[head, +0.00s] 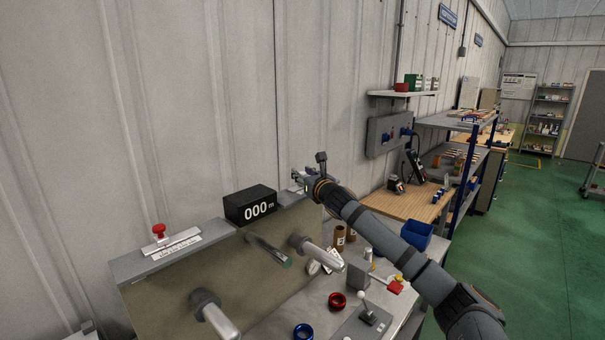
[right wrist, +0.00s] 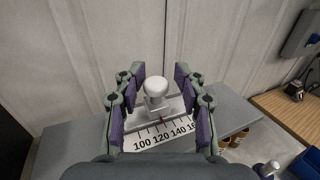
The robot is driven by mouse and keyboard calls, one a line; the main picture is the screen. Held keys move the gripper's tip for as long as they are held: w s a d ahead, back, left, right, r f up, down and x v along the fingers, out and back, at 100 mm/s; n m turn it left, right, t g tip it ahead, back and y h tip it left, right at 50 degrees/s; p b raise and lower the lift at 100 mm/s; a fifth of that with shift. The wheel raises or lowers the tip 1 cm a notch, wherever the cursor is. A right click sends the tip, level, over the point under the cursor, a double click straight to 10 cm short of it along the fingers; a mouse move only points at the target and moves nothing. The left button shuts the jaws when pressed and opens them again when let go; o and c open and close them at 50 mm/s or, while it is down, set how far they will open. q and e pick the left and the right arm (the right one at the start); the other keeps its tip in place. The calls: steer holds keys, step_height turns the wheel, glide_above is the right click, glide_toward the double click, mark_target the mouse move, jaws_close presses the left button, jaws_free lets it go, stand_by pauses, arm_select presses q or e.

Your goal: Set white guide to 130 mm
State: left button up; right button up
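The white guide (right wrist: 156,92) shows in the right wrist view as a round white knob on a pale slider. My right gripper (right wrist: 158,98) is open, with one finger on each side of the knob and visible gaps. In the head view my right gripper (head: 306,178) is at the panel's far right end and hides most of the guide. My left gripper is not in view.
A black display (head: 250,205) reads 000. A red knob (head: 158,231) sits on a second scale at the left. A red ring (head: 337,301), a blue ring (head: 303,332) and a joystick (head: 368,312) are on the bench below.

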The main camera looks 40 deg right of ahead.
step_height(320, 180, up, 10)
steer(key=shift+r, duration=0.1)
stand_by(0.5)
steer(key=shift+s, duration=0.1)
